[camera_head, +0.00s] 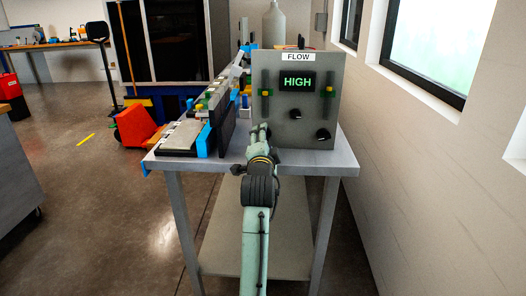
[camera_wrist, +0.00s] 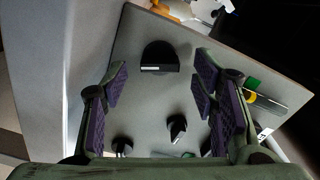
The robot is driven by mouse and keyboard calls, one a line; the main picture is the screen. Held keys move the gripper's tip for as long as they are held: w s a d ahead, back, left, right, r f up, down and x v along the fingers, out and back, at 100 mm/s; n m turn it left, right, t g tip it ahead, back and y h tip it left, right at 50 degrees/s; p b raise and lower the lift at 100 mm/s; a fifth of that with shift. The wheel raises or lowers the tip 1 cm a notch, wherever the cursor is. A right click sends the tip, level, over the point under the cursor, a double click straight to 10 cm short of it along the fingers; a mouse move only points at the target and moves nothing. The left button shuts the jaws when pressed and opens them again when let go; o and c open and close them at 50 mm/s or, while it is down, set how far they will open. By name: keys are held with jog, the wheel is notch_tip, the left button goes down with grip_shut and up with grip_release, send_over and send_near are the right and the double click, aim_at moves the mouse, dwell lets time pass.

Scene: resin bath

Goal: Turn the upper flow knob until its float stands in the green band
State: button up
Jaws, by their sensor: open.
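The grey flow panel (camera_head: 310,65) stands on the table, its display (camera_head: 297,82) reading HIGH. Left (camera_head: 266,92) and right (camera_head: 328,92) float tubes each show green and yellow; exact float heights are too small to tell. The upper black knob (camera_head: 296,114) sits above and left of the lower knob (camera_head: 323,134). In the wrist view these appear to be the middle knob (camera_wrist: 177,128) and lower-left knob (camera_wrist: 122,147). My gripper (camera_head: 262,132) is open and empty before the panel's lower left. A larger knob (camera_wrist: 160,57) shows between and beyond its fingers (camera_wrist: 162,85).
The table (camera_head: 345,162) carries a row of blue and grey equipment (camera_head: 205,115) left of the panel. A wall (camera_head: 430,150) with windows runs close on the right. An orange pallet jack (camera_head: 136,126) stands on the floor at left.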

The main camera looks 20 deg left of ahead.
jog(key=v, duration=0.9)
jog(key=shift+s, duration=0.3)
jog(key=shift+r, duration=0.1)
